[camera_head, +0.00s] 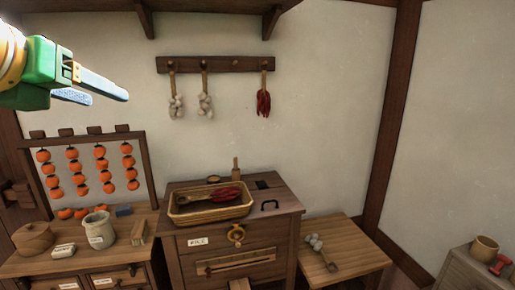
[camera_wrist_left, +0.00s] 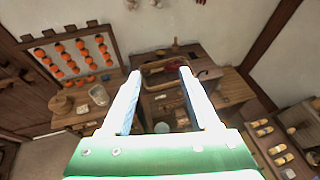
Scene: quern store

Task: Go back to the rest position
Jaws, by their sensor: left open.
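My left gripper (camera_head: 98,90) is raised at the upper left of the head view, in front of the wall and above the hanging persimmons. Its two pale fingers are apart and nothing is between them. In the left wrist view the fingers of the left gripper (camera_wrist_left: 160,95) are spread, with the quern cabinet seen between and beyond them. My right gripper is in neither view.
A wooden cabinet (camera_head: 190,262) bears a basket (camera_head: 181,213). A persimmon rack (camera_head: 93,135) stands left on a counter. A peg rail (camera_head: 215,64) holds garlic and red chillies. A low table (camera_head: 355,250) holds garlic. The space before the wall is clear.

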